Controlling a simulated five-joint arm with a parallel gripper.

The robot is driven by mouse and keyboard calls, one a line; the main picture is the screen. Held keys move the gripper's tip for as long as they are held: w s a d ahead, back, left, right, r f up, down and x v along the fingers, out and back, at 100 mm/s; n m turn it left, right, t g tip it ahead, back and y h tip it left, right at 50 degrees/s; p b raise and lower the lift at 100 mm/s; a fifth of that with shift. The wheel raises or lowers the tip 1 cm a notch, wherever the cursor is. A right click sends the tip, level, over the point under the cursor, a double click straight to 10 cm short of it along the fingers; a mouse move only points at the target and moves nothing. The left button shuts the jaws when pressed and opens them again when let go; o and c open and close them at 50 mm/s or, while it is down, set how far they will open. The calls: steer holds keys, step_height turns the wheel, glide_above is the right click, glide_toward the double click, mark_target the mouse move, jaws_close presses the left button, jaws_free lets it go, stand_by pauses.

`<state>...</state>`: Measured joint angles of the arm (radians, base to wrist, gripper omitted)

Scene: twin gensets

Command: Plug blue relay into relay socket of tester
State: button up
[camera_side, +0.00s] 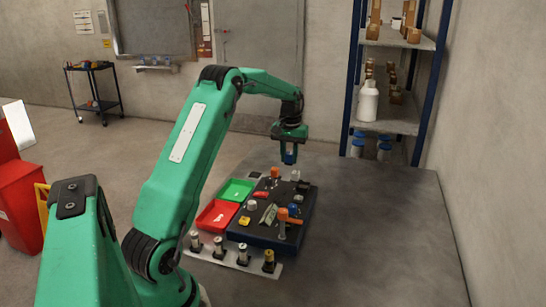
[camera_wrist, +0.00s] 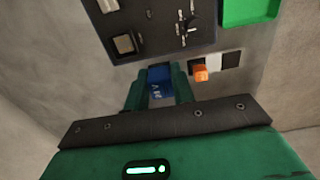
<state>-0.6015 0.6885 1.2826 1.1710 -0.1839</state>
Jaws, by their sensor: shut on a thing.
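My gripper (camera_side: 289,148) is shut on the blue relay (camera_side: 289,158) and holds it in the air near the far end of the dark board. In the wrist view the blue relay (camera_wrist: 160,82) sits between the two green fingers, with pale lettering on its face. The dark board (camera_wrist: 150,50) lies just above the relay in that picture. A small orange part (camera_wrist: 201,73) stands to the relay's right, beside white and dark squares (camera_wrist: 230,60). I cannot tell which part is the tester, and I cannot make out its relay socket.
A green tray (camera_side: 249,182) and a red tray (camera_side: 203,218) lie left of the board (camera_side: 262,238). Several small posts stand on a pale strip (camera_side: 204,255) in front. The table at right (camera_side: 380,240) is clear. A shelf rack (camera_side: 395,120) stands behind.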

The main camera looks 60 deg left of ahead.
steer(key=d, duration=0.2)
steer(key=w+d, duration=0.1)
steer(key=d, duration=0.3)
steer(key=shift+w+d+r, duration=0.1)
steer(key=shift+w+d, duration=0.05)
steer(key=shift+w, duration=0.25)
steer(key=shift+f, duration=0.2)
steer(key=shift+f, duration=1.8)
steer(key=shift+f, duration=1.2)
stand_by(1.6)
